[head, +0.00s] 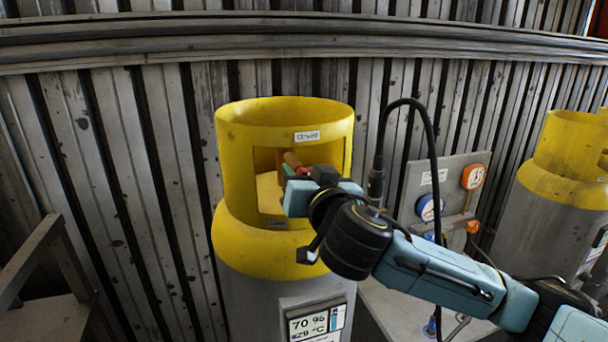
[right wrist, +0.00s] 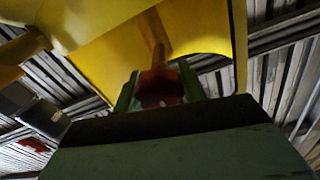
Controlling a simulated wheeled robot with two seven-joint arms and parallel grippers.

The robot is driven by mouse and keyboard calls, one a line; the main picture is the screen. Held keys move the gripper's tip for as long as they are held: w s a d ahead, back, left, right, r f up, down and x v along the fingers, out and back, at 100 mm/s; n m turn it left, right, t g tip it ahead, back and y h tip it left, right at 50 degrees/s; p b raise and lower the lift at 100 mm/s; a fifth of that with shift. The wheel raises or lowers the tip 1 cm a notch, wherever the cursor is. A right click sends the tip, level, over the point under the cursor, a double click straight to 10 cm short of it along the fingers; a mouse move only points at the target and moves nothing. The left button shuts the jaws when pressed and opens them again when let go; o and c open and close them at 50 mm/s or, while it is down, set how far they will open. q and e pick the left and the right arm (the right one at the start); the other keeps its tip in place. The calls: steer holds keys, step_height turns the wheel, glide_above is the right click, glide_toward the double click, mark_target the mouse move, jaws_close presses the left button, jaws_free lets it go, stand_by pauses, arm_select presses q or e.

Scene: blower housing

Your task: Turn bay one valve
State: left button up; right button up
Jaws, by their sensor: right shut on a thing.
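The grey gas cylinder with a yellow collar (head: 235,150) stands upright in the middle of the head view. A small white label on the collar appears to read "Closed". Inside the collar's opening is a brass valve (head: 291,159), mostly hidden by my right gripper. My right gripper (head: 297,172) reaches into the opening from the right and is shut on the valve's red handle. In the right wrist view, the red handle (right wrist: 158,88) sits between the green fingertips, with the brass stem (right wrist: 154,33) beyond it. My left gripper is not in view.
A display (head: 308,324) reading 70 % and 29 °C is on the cylinder's front. A grey panel (head: 415,180) with blue and orange gauges stands to the right, behind my right arm. A second yellow-collared cylinder (head: 570,150) is at far right. Corrugated metal wall lies behind.

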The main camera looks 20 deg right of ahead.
steer(key=shift+n, duration=0.3)
steer(key=shift+n+p, duration=0.4)
steer(key=shift+n, duration=0.6)
steer(key=n+p, duration=0.2)
steer(key=n, duration=0.1)
steer(key=shift+r+n, duration=0.1)
steer(key=shift+n, duration=0.2)
steer(key=shift+n+p, duration=0.3)
steer(key=shift+n, duration=0.6)
steer(key=shift+a+n, duration=0.1)
steer(key=shift+n, duration=0.8)
steer(key=n, duration=0.5)
steer(key=shift+n, duration=0.3)
steer(key=n, duration=0.5)
steer(key=shift+a+f+n, duration=0.1)
steer(key=shift+f+n, duration=0.1)
steer(key=shift+n, duration=0.2)
